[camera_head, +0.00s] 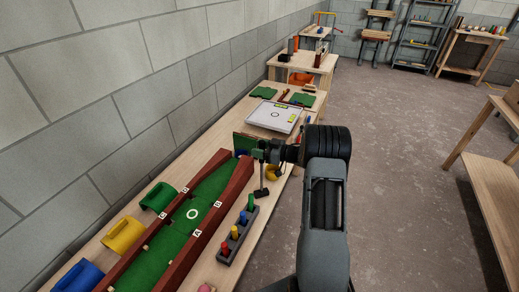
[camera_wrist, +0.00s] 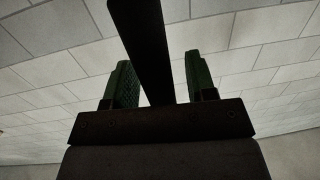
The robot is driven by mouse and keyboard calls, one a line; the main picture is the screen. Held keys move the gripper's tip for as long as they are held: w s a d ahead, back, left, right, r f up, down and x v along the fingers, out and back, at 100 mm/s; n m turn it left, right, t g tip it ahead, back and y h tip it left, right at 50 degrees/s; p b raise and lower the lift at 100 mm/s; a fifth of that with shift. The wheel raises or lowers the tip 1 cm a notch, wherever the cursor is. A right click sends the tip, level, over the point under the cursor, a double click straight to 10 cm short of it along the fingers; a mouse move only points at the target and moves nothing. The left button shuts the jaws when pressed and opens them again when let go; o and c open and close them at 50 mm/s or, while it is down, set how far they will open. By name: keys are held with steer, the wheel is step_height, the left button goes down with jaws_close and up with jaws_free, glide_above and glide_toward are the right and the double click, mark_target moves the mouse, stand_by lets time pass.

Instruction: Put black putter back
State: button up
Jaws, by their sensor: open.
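The black putter (camera_head: 261,192) hangs below my gripper in the head view, its dark head low beside the right rim of the green lane. My gripper (camera_head: 257,150) is over the table at the lane's far end. In the wrist view, my gripper (camera_wrist: 160,85) has its two green-padded fingers apart. A long dark bar, seemingly the putter, runs up between them, nearer the left finger. I cannot tell whether it touches either finger. My arm hides part of the table's right edge.
The green lane (camera_head: 190,222) with dark red rims fills the near table. A grey block (camera_head: 232,247) with coloured pegs stands right. A white tray (camera_head: 273,116) lies beyond. Open floor (camera_head: 405,200) is right.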

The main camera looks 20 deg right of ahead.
steer(key=shift+s+d, duration=0.2)
steer(key=shift+d, duration=0.05)
steer(key=f+b+v, duration=0.1)
steer(key=b+v, duration=0.1)
steer(key=v, duration=0.8)
steer(key=w+a+r+m+t+h, duration=0.3)
steer(key=w+r+m+h, duration=0.15)
steer(key=r+h, duration=0.6)
steer(key=s+a+r+m+g+h, duration=0.2)
steer(key=s+r+m+h, duration=0.1)
steer(key=r+h, duration=0.1)
steer(key=s+a+f+g, duration=0.1)
steer(key=s+a+g, duration=0.2)
steer(key=s+a, duration=0.2)
steer(key=s+a+f+m+g+y, duration=0.1)
steer(key=s+a, duration=0.4)
steer(key=s, duration=0.6)
steer(key=s+a+f+g+y, duration=0.1)
steer(key=s+a+f+g, duration=0.2)
steer(key=s, duration=0.6)
steer(key=shift+a+f+m+g, duration=0.2)
steer(key=shift+a+m+g, duration=0.15)
steer(key=shift+a+g, duration=0.65)
steer(key=shift+d, duration=0.1)
